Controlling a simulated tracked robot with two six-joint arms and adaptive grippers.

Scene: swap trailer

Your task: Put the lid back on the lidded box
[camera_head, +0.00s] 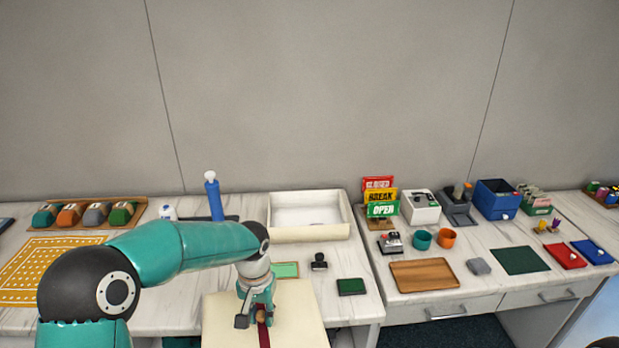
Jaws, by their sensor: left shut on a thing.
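A cream open box (340,232) stands at the back of the left bench, its white inside showing. A flat cream lid (222,318) with a dark red strip down its middle is at the bottom centre of the view, close to me. My left gripper (256,318) is over the middle of this lid, shut on it. The grip point is partly hidden by the fingers. The lid is apart from the box, in front of it and nearer to me. My right gripper is not in view.
A stamp (319,261), a green ink pad (351,287) and a light green card (286,270) lie between lid and box. A blue bottle-like tool (214,197) stands left of the box, and coloured signs (381,209) stand to its right.

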